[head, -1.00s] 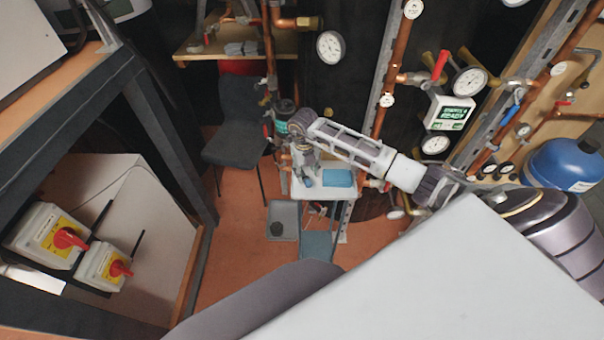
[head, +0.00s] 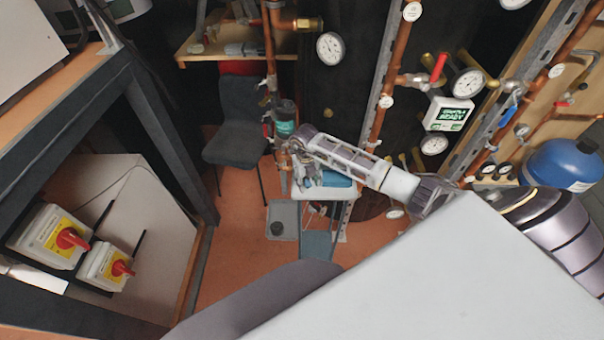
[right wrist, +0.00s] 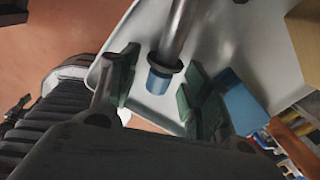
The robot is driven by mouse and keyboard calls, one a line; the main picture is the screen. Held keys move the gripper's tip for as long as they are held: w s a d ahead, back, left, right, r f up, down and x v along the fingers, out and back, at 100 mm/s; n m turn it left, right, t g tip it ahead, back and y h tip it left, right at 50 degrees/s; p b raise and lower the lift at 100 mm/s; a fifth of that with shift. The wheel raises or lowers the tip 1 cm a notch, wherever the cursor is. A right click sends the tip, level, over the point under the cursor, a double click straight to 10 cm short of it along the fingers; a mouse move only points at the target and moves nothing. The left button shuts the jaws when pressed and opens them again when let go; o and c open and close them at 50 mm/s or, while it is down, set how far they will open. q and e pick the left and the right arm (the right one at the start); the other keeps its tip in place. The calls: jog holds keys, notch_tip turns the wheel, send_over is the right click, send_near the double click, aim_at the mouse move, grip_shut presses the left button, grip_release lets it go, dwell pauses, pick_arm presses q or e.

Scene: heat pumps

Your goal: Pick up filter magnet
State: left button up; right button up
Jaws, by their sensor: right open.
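A metal rod with a black collar and a blue end, which looks like the filter magnet (right wrist: 162,75), shows in the right wrist view above a white tray-like surface (right wrist: 225,40). My right gripper (right wrist: 157,80) is open, with its green-padded fingers on either side of the blue end. I cannot tell whether either pad touches it. In the head view my right gripper (head: 302,182) is over the small white surface and hides the rod.
A blue block (right wrist: 243,107) lies on the white surface to the right of the fingers. A grey tray (head: 283,215) is on the floor below. Copper pipes (head: 380,100) and gauges stand close on the right. A dark chair (head: 237,125) is behind.

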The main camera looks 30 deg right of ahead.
pick_arm(q)
jog(key=shift+d, duration=0.1)
pick_arm(e)
jog(key=shift+c, duration=0.2)
jog(key=c, duration=1)
notch_tip(320, 180, up, 8)
jog(key=shift+b, duration=0.35)
jog(key=shift+r, duration=0.9)
pick_arm(q)
jog(key=shift+w+a+f, duration=0.1)
jog(key=shift+a+f, duration=0.1)
jog(key=shift+a, duration=0.25)
jog(key=shift+w+a+f, duration=0.1)
jog(key=shift+a+f, duration=0.1)
jog(key=shift+a, duration=0.2)
jog(key=shift+d, duration=0.15)
jog(key=shift+d, duration=0.7)
